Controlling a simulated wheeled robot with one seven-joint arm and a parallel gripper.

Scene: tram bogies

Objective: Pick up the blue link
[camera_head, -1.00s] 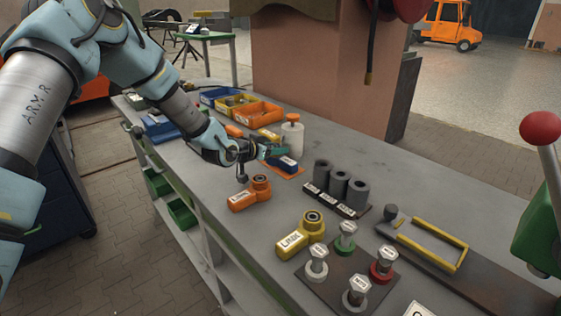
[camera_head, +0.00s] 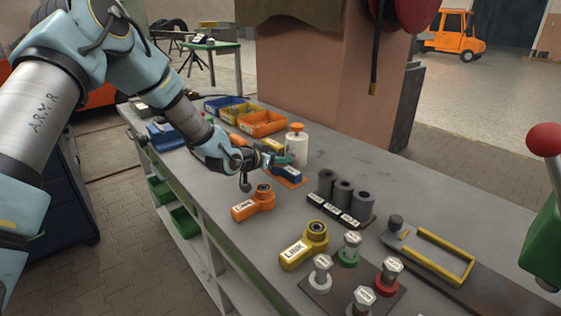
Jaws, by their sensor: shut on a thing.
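The blue link (camera_head: 286,170) is a small blue block with a white label, low over an orange mat (camera_head: 297,181) on the bench. My gripper (camera_head: 277,160) is at it from the upper left, shut on it. The fingers hide part of the link. I cannot tell whether the link touches the mat. An orange link (camera_head: 254,203) and a yellow link (camera_head: 304,246) lie nearer on the bench.
A white canister with an orange cap (camera_head: 297,146) stands close behind my gripper. Grey cylinders (camera_head: 342,194) stand in a row to the right. Labelled bolts (camera_head: 350,249) and a yellow-handled frame (camera_head: 432,253) fill the near right. Orange bin (camera_head: 262,123) stands behind.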

